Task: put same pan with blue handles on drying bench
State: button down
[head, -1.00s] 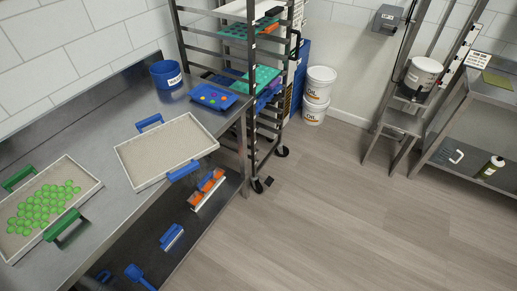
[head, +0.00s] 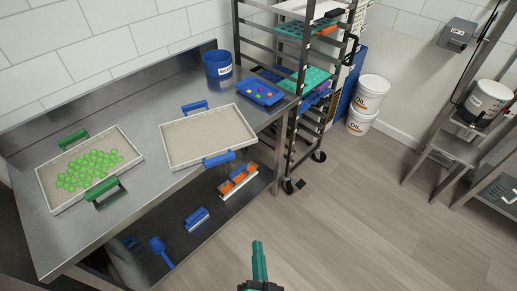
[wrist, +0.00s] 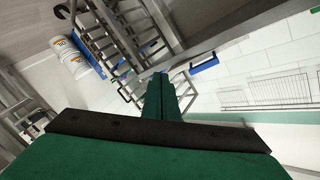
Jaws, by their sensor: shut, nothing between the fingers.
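The pan with blue handles (head: 208,141) lies on the steel bench in the head view. It is a shallow light tray with a beige, empty-looking inside. One blue handle (head: 219,159) is at its near side and the other (head: 195,107) at its far side. My green gripper (head: 259,262) shows at the bottom of the head view, in front of the bench and apart from the pan. In the wrist view its fingers (wrist: 160,82) are together with nothing between them. I cannot tell which surface is the drying bench.
A pan with green handles (head: 136,160) holding green gummies is on the bench's left. A blue bucket (head: 217,64) and a blue mould tray (head: 262,92) stand at the back. A wheeled rack (head: 292,135) and white buckets (head: 372,95) are to the right. The floor is clear at right.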

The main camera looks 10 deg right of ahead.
jog(key=w+d+r+m+h, duration=0.1)
jog(key=w+d+r+m, duration=0.2)
jog(key=w, duration=0.4)
jog(key=w+d+r+m+t, duration=0.1)
jog(key=w+r+m, duration=0.1)
jog(key=w+m, duration=0.35)
jog(key=w+d+r+m+h, duration=0.1)
jog(key=w+d+r+m, duration=0.15)
jog(key=w, duration=0.65)
jog(key=w+a, duration=0.1)
jog(key=w, duration=1.1)
jog(key=shift+r, duration=0.15)
